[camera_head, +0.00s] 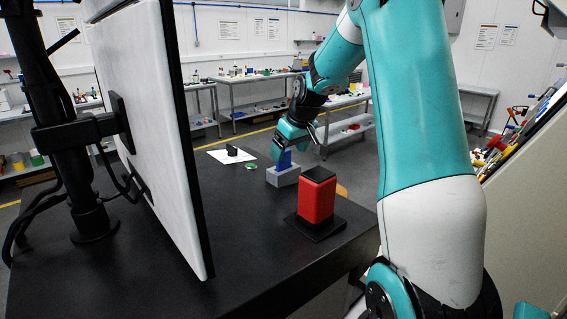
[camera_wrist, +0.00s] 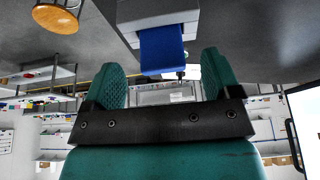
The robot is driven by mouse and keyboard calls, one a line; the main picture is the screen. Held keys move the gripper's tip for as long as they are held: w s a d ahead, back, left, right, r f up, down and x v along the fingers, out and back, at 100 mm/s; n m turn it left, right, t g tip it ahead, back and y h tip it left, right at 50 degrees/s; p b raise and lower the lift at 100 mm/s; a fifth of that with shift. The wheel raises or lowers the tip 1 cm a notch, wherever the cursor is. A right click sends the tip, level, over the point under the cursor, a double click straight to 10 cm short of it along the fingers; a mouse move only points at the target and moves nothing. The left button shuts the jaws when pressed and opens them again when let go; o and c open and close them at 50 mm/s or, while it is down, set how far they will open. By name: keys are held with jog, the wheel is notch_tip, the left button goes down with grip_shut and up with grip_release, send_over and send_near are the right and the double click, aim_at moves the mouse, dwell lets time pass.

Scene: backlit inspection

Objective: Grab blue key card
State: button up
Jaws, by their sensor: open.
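The blue key card (camera_head: 285,157) stands upright in a grey holder (camera_head: 283,177) on the black table. In the wrist view the blue card (camera_wrist: 162,48) sticks out of the grey holder (camera_wrist: 150,10). My gripper (camera_head: 280,148) is at the card, above the holder, in the head view. In the wrist view its two teal fingers (camera_wrist: 162,66) are open and spread wide. The card lies between their lines, near the fingertips, with a gap on each side. I cannot tell how deep the card is between the fingers.
A red block (camera_head: 316,197) on a black base stands nearer on the table. A white sheet with a black object (camera_head: 232,151) and a green disc (camera_head: 252,167) lie left of the holder. A large monitor (camera_head: 150,120) stands on the left. A round wooden seat (camera_wrist: 57,17) shows beyond the table.

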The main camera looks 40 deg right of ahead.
aim_at(284, 158)
jog(key=p+x, duration=0.1)
jog(key=x, duration=0.1)
jog(key=p+x, duration=0.1)
jog(key=x, duration=0.1)
jog(key=shift+w, duration=0.4)
jog(key=shift+c, duration=0.5)
jog(key=c, duration=0.9)
jog(key=shift+r, duration=0.1)
